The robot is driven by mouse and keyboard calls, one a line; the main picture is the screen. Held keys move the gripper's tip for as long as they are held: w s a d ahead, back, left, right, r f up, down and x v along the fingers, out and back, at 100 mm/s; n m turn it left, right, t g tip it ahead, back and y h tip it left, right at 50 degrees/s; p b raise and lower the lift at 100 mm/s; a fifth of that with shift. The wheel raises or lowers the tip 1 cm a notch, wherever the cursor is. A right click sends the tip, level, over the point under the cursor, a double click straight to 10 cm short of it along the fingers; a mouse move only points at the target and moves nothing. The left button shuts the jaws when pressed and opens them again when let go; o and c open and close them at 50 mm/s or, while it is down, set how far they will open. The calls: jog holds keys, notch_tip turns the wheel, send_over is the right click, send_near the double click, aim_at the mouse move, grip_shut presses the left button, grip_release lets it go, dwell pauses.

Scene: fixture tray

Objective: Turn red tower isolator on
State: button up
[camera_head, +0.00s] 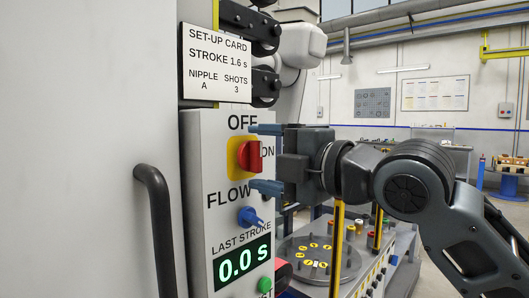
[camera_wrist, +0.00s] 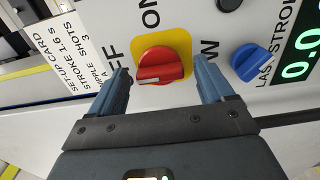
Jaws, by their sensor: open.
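The red isolator knob (camera_head: 249,155) sits on a yellow plate on the white tower panel (camera_head: 199,205), with OFF printed above it and ON to its right. In the wrist view the red knob (camera_wrist: 164,64) carries a white mark on its left part, on the side of the OFF lettering. My gripper (camera_head: 266,158) is open in front of the panel, one blue finger above the knob's height and one below. In the wrist view my gripper (camera_wrist: 164,74) has a finger on each side of the knob, with gaps showing. Contact is not visible.
A blue FLOW knob (camera_head: 250,217) is just below the lower finger. Beneath are a green display (camera_head: 241,265) and a green button (camera_head: 265,285). A set-up card (camera_head: 216,62) hangs above. A dark handle (camera_head: 157,220) juts out at left. A round fixture tray (camera_head: 315,260) stands behind.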

jog(key=shift+a, duration=0.1)
jog(key=c, duration=1)
jog(key=shift+c, duration=0.2)
jog(key=m+b, duration=0.1)
jog(key=m, duration=0.3)
jog(key=shift+f, duration=0.1)
jog(key=m, duration=0.4)
jog(key=shift+m, duration=0.3)
jog(key=m+p, duration=0.2)
jog(key=m, duration=0.3)
jog(key=shift+m+p, duration=1.2)
jog(key=shift+m, duration=1)
